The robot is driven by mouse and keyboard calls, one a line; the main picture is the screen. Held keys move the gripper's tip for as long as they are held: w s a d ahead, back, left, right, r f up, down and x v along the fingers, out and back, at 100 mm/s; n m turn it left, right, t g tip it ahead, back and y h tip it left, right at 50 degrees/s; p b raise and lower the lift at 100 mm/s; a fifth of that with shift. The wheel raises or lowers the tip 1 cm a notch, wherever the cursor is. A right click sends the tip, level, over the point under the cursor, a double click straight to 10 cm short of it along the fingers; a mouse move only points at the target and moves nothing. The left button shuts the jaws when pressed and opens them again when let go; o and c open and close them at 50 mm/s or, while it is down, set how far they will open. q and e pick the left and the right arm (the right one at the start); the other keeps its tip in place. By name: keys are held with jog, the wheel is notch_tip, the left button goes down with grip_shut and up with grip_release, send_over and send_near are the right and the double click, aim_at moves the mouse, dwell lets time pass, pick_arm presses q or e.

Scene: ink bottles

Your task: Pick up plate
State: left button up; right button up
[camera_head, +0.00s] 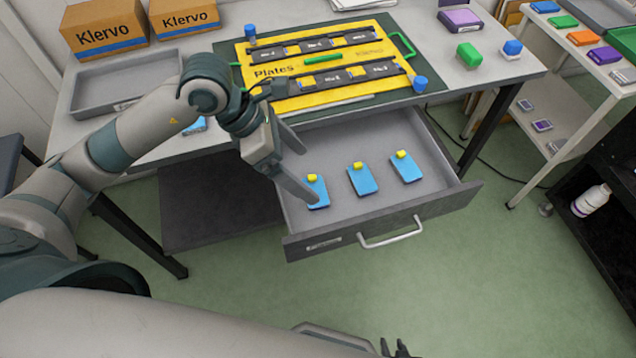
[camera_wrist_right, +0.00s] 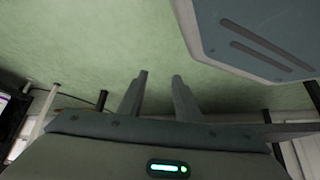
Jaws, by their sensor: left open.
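Three blue plates with yellow knobs lie in a row in the open grey drawer: a left plate (camera_head: 319,196), a middle plate (camera_head: 363,182) and a right plate (camera_head: 407,170). My left gripper (camera_head: 307,172) is open and empty, its fingers reaching into the drawer area at the left plate. One fingertip overlaps that plate's left edge in the picture; I cannot tell whether they touch. My right gripper (camera_wrist_right: 160,76) has its fingers apart with nothing between them, over the green floor in the right wrist view.
The drawer (camera_head: 440,205) is pulled out under the grey table. A yellow board marked "Plates" (camera_head: 262,72) with dark holders lies on the tabletop. A grey tray (camera_head: 90,100) and Klervo boxes (camera_head: 105,30) stand at the left. A white shelf cart (camera_head: 575,100) stands at the right.

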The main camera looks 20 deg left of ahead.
pick_arm(q)
jog(key=a, duration=0.1)
jog(key=w+a+y, duration=0.1)
jog(key=a, duration=0.1)
jog(key=w+a+y, duration=0.1)
jog(key=shift+a+f+t, duration=0.15)
jog(key=shift+a+t, duration=0.15)
jog(key=shift+t, duration=0.1)
pick_arm(e)
jog(key=shift+w, duration=0.3)
pick_arm(q)
jog(key=shift+w, duration=0.1)
jog(key=p+x, duration=0.2)
jog(key=x, duration=1)
jog(key=shift+f+p, duration=0.1)
jog(key=shift+p, duration=0.25)
jog(key=shift+f, duration=0.1)
pick_arm(e)
jog(key=s+d+f+g, duration=0.2)
jog(key=s+d, duration=0.1)
jog(key=s, duration=0.5)
jog(key=shift+s+d+f+g+h, duration=0.3)
jog(key=shift+s+f+h, duration=0.1)
